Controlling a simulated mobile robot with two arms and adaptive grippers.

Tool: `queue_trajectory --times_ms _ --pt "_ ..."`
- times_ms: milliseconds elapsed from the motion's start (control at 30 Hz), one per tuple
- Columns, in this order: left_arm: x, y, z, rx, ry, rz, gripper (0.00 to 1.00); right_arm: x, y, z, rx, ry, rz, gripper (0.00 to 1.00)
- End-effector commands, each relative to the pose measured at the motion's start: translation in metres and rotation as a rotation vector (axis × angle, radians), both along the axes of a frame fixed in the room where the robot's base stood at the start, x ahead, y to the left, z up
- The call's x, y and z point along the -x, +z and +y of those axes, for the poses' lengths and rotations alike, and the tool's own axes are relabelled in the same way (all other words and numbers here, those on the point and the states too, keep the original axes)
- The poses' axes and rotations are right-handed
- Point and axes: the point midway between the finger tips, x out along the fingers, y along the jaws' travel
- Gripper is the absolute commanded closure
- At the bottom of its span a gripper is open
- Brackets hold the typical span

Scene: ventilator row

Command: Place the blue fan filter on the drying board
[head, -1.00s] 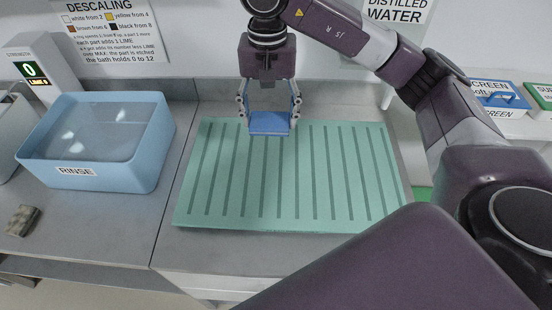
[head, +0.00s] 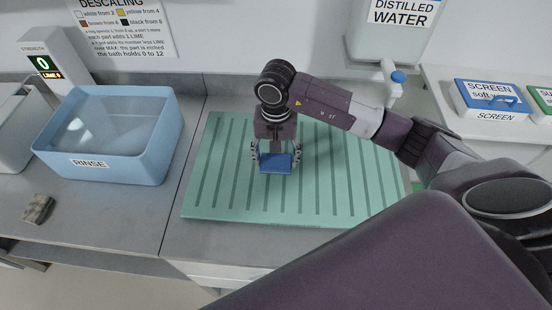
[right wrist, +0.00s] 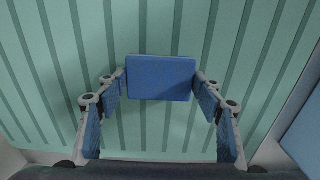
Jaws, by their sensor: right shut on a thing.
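The blue fan filter (head: 276,164) is a small flat blue block held between the fingers of my right gripper (head: 276,158). It also shows in the right wrist view (right wrist: 161,78), with a finger of my right gripper (right wrist: 161,88) at each side. The drying board (head: 230,195) is a pale green ribbed panel, and the filter is over its left middle part. I cannot tell whether the filter touches the board. My left gripper is not in view.
A blue rinse basin (head: 150,160) with liquid stands left of the board. A brown sponge-like block (head: 38,209) lies in front of it. A distilled water tank (head: 365,50) with a blue-capped tap stands behind the board.

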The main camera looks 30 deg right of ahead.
Motion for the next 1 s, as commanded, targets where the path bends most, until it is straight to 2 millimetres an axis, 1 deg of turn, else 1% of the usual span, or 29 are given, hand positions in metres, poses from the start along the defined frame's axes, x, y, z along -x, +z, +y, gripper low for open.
queue_trajectory --times_ms 33,133,333,467,500,633,867,1000 --pt "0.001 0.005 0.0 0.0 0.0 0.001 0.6 0.002 -0.006 0.0 0.0 -0.001 0.004 0.56" --pt "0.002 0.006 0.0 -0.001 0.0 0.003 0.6 0.001 -0.014 0.0 0.0 -0.001 0.001 0.56" --pt "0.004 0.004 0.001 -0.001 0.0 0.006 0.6 0.0 -0.015 0.0 0.001 0.0 -0.001 0.56" --pt "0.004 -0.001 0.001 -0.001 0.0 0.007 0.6 0.0 -0.019 0.0 0.001 0.0 0.0 0.56" --pt "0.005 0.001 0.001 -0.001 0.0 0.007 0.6 0.0 -0.017 0.0 0.001 0.0 -0.001 0.36" --pt "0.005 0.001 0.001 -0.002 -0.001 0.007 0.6 0.0 -0.017 0.0 0.001 0.0 -0.001 0.22" --pt "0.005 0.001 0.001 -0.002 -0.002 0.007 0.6 0.0 -0.017 0.0 0.0 0.0 0.0 0.22" --pt "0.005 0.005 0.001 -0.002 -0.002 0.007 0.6 0.0 -0.013 0.0 0.0 0.0 0.0 0.22"
